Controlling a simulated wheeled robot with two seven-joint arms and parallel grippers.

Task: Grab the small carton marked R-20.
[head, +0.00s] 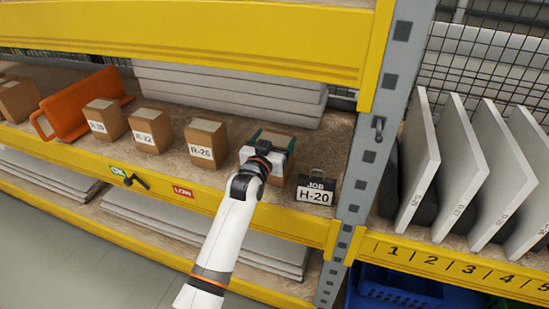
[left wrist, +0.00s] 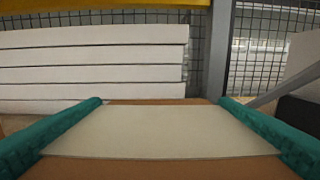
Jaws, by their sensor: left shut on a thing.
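My left gripper (head: 268,146) is over the shelf, its teal fingers shut on a small brown carton (left wrist: 160,132). In the left wrist view one finger lies along each side of the carton's pale top. Its label is hidden in the head view by my gripper and arm, so I cannot read its mark. To its left stand a carton that seems marked R-26 (head: 206,142), one marked R-22 (head: 150,130) and one with a small, unclear label (head: 105,119). My right gripper is not in view.
White boards (head: 230,85) are stacked behind. A yellow beam (head: 200,35) runs above.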

